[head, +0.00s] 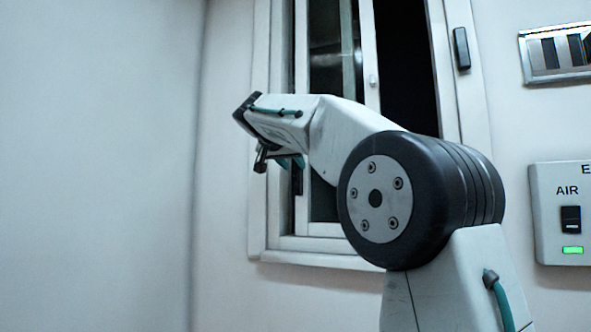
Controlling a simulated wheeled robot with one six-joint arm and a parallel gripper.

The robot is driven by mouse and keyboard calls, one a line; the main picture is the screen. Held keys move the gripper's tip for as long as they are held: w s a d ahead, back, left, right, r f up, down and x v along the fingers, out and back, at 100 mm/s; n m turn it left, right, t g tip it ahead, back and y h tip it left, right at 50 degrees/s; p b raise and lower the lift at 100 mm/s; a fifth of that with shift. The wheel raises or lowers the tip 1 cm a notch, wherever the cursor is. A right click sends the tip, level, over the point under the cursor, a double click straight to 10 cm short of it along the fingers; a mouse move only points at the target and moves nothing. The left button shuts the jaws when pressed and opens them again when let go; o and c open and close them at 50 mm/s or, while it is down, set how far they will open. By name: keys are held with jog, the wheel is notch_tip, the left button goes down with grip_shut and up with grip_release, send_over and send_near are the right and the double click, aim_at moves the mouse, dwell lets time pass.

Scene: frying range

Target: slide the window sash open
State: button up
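The white-framed window (461,95) is on the wall behind my arm. Its sliding sash (369,50) has a white upright edge with a small round knob on it. To the right of that edge is a tall, fully dark gap up to the frame. Glass panes with pale reflections show left of the edge. My gripper (277,165) is at the window's left side, pointing down in front of the frame. Its fingers are small and partly hidden by my wrist, so I cannot tell their opening or whether they touch the sash. My arm hides the window's lower right.
A black catch (461,48) sits on the right window frame. Right of it are a metal vent (558,54) and a white panel marked AIR (563,215) with a black switch and a lit green lamp. A bare wall (95,165) fills the left.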

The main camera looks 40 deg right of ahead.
jog(key=v, duration=0.4)
dwell(0.5)
jog(key=s+a+f+n+g+y, duration=0.1)
jog(key=s+a+f+n+y, duration=0.15)
jog(key=f, duration=0.45)
jog(key=s+a+f+n+g+y, duration=0.1)
jog(key=s+a+f+n, duration=0.15)
jog(key=f, duration=0.55)
jog(key=s+a+f+n+g+y, duration=0.1)
jog(key=s+a+f+n+y, duration=0.15)
jog(key=f, duration=0.45)
jog(key=s+a+f+n+g+y, duration=0.1)
jog(key=s+a+f, duration=0.2)
jog(key=s+f, duration=0.5)
jog(key=s+a+f+n+y, duration=0.2)
jog(key=s+f, duration=0.6)
jog(key=s, duration=0.4)
jog(key=s+a+f+n+g+y, duration=0.1)
jog(key=s+a+f, duration=0.3)
jog(key=s+f, duration=0.5)
jog(key=shift+s+a+g+y, duration=0.3)
jog(key=shift+s+a+y, duration=0.1)
jog(key=shift+s+y, duration=0.25)
